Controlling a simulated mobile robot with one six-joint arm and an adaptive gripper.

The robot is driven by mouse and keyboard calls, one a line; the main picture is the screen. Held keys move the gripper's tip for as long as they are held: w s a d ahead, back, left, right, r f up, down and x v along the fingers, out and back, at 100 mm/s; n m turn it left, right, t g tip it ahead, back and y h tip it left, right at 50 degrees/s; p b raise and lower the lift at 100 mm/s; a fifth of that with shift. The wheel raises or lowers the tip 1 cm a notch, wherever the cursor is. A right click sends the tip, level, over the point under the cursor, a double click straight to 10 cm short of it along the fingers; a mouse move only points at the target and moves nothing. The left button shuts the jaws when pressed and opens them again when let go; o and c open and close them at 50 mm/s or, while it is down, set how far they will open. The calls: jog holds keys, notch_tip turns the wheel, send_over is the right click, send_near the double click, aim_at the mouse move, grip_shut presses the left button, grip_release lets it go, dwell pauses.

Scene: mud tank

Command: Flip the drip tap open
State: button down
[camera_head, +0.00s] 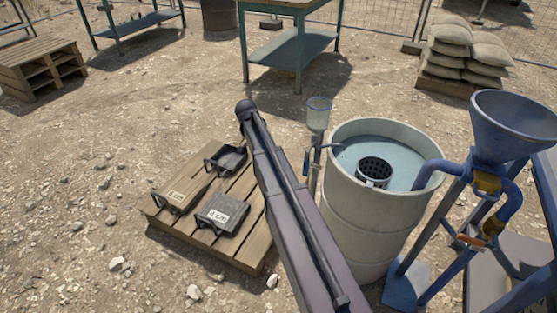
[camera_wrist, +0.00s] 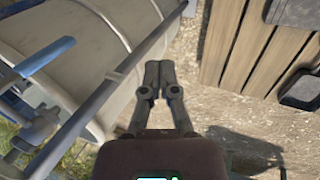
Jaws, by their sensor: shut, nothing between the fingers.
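The drip tap (camera_head: 313,147) sits under a small clear cup (camera_head: 319,112) on a thin stand beside the tank, with a blue lever (camera_head: 306,163) hanging down on its left. In the wrist view a blue bar (camera_wrist: 45,56), apparently this lever, lies at the upper left beside a grey rod (camera_wrist: 98,105). My gripper (camera_wrist: 159,68) is shut and empty, right of the rod and apart from the blue bar, above the ground between tank and pallet. In the head view my gripper is not visible.
The concrete tank (camera_head: 365,215) holds water and a dark perforated basket (camera_head: 374,171). A blue funnel (camera_head: 512,125) with pipework stands to its right. A wooden pallet (camera_head: 240,252) with several cases is on the left. Sandbags (camera_head: 465,50) and a table (camera_head: 290,45) stand behind.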

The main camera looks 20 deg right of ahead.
jog(key=shift+w+a, duration=0.6)
jog(key=shift+w, duration=0.15)
jog(key=shift+s, duration=0.1)
jog(key=s+a+f+n+t+y, duration=0.15)
jog(key=s+a+n, duration=0.35)
jog(key=s, duration=0.5)
jog(key=s+a+n+t+y, duration=0.2)
jog(key=s+a+n, duration=0.35)
jog(key=s, duration=0.55)
notch_tip(320, 180, up, 25)
jog(key=p, duration=2.5)
jog(key=shift+w+m, duration=0.35)
jog(key=shift+w, duration=0.1)
jog(key=shift+f+h, duration=0.1)
jog(key=shift+h, duration=0.15)
